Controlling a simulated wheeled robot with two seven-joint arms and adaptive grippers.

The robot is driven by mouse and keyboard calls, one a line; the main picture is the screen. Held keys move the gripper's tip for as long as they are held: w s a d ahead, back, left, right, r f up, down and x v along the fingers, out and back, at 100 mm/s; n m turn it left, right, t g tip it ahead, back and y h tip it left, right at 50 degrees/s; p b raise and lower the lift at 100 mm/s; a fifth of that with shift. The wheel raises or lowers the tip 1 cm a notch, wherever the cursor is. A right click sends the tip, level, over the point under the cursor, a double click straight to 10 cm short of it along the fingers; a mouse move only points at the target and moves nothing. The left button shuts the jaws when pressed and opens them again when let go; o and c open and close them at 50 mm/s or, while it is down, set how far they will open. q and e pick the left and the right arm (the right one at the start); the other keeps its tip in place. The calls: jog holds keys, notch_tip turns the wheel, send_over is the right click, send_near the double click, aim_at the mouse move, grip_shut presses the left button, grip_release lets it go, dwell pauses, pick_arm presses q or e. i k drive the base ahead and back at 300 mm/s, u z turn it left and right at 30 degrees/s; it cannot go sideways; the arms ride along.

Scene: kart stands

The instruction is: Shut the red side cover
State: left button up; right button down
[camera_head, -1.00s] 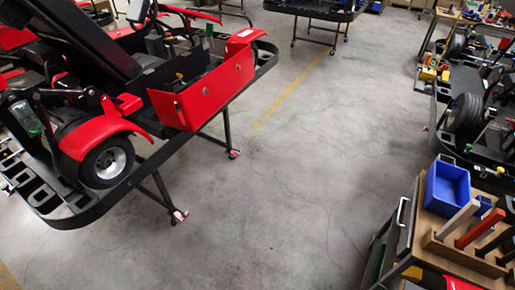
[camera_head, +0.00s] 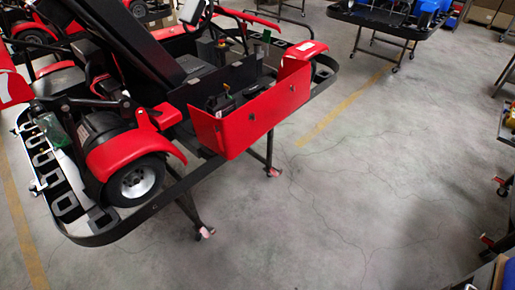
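The red side cover (camera_head: 250,118) is on the near side of the kart at the upper left of the head view. It is tilted outward at its top, leaving an open gap behind it in which dark parts (camera_head: 222,101) show. The kart rests on a black stand frame (camera_head: 178,190) with wheeled legs. Neither of my grippers is in view.
A kart wheel (camera_head: 137,182) under a red fender sits left of the cover. Another stand (camera_head: 378,22) with a blue kart is at the top right. Part of a workbench (camera_head: 508,120) shows at the right edge. The grey floor (camera_head: 370,180) between them is clear.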

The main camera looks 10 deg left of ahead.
aim_at(237, 133)
jog(key=u, duration=0.25)
jog(key=i, duration=0.75)
jog(key=u, duration=0.5)
